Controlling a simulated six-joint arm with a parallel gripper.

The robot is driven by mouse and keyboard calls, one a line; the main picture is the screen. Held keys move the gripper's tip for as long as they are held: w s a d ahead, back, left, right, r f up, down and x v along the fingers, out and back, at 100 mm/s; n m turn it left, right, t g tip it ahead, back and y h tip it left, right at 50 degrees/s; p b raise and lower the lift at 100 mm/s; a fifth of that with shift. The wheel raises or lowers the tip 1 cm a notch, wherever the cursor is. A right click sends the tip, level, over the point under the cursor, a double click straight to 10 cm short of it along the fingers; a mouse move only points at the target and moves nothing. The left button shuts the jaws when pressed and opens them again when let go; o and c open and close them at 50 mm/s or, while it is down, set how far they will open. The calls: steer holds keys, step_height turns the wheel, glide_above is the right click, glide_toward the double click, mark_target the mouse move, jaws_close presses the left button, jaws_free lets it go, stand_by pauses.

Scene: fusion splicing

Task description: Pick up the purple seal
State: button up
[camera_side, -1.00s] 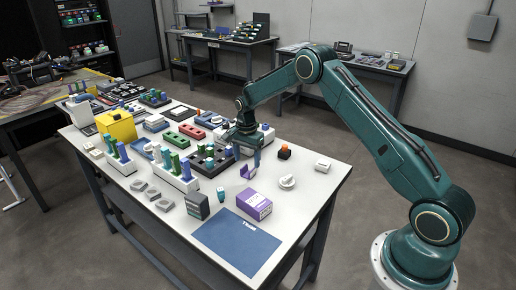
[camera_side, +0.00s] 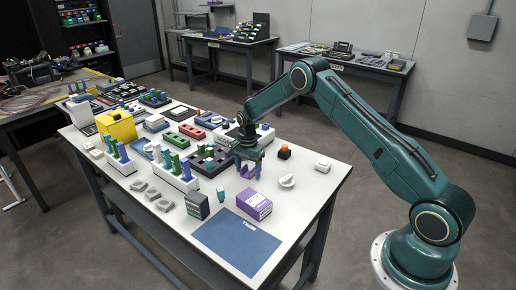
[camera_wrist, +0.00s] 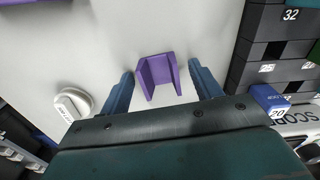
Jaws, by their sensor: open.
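The purple seal (camera_wrist: 158,76) is a small U-shaped channel with two upright walls, standing on the white table top. In the wrist view it lies between my gripper's two blue fingers, with a gap on each side. In the side view the seal (camera_side: 247,173) shows only partly, below and between the fingers. My gripper (camera_wrist: 161,70) is open and empty. In the side view my gripper (camera_side: 248,169) points down over the seal.
A dark numbered rack (camera_wrist: 270,48) stands close on the right in the wrist view. A round white part (camera_wrist: 74,104) lies on the left. A purple box (camera_side: 254,204) stands in front of the seal in the side view, near a blue mat (camera_side: 237,243).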

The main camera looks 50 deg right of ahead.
steer(key=c, duration=1)
steer(key=shift+c, duration=0.2)
steer(key=shift+r, duration=0.15)
steer(key=shift+c, duration=0.2)
step_height(320, 180, up, 20)
